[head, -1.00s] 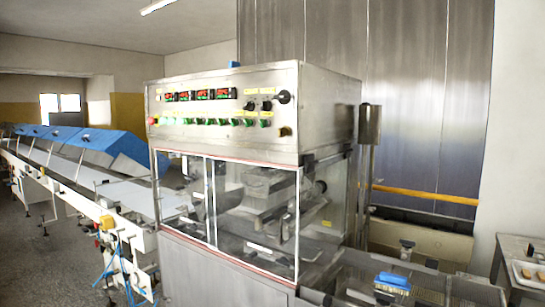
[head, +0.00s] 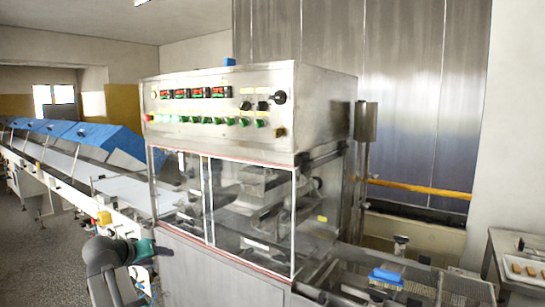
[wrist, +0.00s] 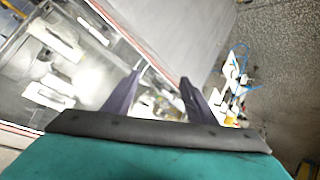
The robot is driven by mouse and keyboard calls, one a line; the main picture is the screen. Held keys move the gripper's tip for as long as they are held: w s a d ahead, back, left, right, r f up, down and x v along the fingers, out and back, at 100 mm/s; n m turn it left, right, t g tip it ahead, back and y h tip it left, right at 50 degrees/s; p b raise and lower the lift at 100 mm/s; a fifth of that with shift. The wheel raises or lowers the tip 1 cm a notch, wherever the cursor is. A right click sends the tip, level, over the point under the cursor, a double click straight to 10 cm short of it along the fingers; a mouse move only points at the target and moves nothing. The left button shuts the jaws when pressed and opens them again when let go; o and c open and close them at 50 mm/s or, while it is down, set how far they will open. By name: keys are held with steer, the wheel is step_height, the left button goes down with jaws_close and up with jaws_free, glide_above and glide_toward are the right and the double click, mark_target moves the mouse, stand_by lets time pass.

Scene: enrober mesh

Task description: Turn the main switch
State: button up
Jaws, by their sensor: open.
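The main switch (head: 279,97) looks to be the large black rotary knob at the upper right of the steel control panel (head: 215,88) in the head view. The panel is the front of the box above the glazed machine. My gripper is at the end of my arm, low at the left of the machine in the head view, far below and left of the switch. In the wrist view my gripper (wrist: 160,78) has its two dark fingers apart with nothing between them. The switch is not visible in the wrist view.
Glass doors (head: 225,212) with red edging lie below the panel. A long conveyor (head: 60,167) with blue covers runs off to the left. A mesh belt with a blue-topped brush (head: 386,277) is at the lower right. Grey floor is open at the lower left.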

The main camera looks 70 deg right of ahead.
steer(key=s+d+r+m+h+p, duration=0.1)
steer(key=s+d+r, duration=0.2)
steer(key=r, duration=0.5)
steer(key=s+d+r+m+h, duration=0.1)
steer(key=s+d+r+m, duration=0.15)
steer(key=r, duration=0.55)
steer(key=m+g+h+p, duration=0.3)
steer(key=m+g+h, duration=0.1)
steer(key=m+g, duration=0.25)
glide_toward(274, 97)
steer(key=a, duration=0.5)
steer(key=shift+w+d+f, duration=0.1)
steer(key=shift+w+d, duration=0.05)
steer(key=shift+w, duration=0.25)
steer(key=shift+d, duration=0.15)
steer(key=p+x, duration=0.3)
steer(key=x, duration=0.9)
steer(key=shift+w+d+r, duration=0.1)
steer(key=shift+d+r, duration=0.1)
steer(key=shift+r, duration=0.05)
steer(key=shift+d+f, duration=0.1)
steer(key=shift+d, duration=0.55)
